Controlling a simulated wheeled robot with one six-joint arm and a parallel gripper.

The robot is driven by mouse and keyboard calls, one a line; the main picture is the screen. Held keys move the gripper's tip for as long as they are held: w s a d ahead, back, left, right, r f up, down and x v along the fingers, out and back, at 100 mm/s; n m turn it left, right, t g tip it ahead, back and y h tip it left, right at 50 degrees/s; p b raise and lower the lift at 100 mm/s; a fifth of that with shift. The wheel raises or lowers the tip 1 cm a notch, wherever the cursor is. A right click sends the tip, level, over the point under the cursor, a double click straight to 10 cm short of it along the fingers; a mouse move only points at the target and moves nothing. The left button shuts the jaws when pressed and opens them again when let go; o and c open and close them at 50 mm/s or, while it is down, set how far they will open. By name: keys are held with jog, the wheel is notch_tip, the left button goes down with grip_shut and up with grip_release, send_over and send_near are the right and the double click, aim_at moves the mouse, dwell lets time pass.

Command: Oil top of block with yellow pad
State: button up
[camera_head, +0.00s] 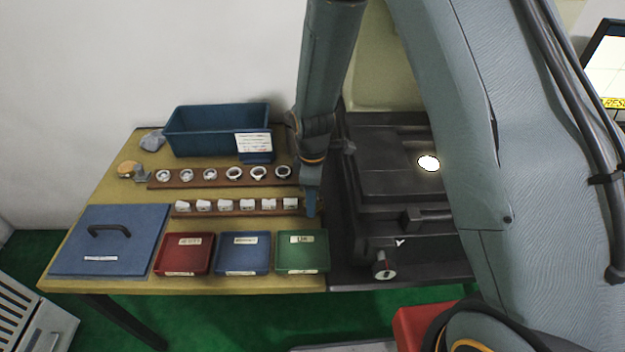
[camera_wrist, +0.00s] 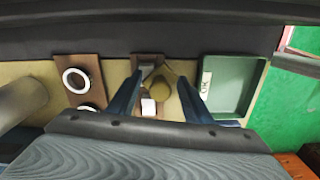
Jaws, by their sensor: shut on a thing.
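My gripper (camera_head: 311,208) points down at the right end of the brown strip (camera_head: 222,210) of white blocks. In the wrist view its two blue fingers (camera_wrist: 159,79) are shut on a dull yellow pad (camera_wrist: 160,87). White blocks show beside and partly behind the pad, one above (camera_wrist: 147,71) and one below (camera_wrist: 148,106). In the head view the rightmost block (camera_head: 290,203) stands just left of the fingers. The pad is hidden there, and I cannot tell whether it touches a block.
A brown strip of rings (camera_head: 235,174) lies behind the blocks. Red (camera_head: 184,253), blue (camera_head: 243,253) and green (camera_head: 302,251) trays stand in front. A blue bin (camera_head: 215,130) is at the back, a blue lidded panel (camera_head: 95,255) at left. A black machine (camera_head: 385,190) stands close right.

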jog(key=shift+w+r+p, duration=0.1)
jog(key=shift+r+p, duration=2.25)
jog(key=shift+r, duration=1.7)
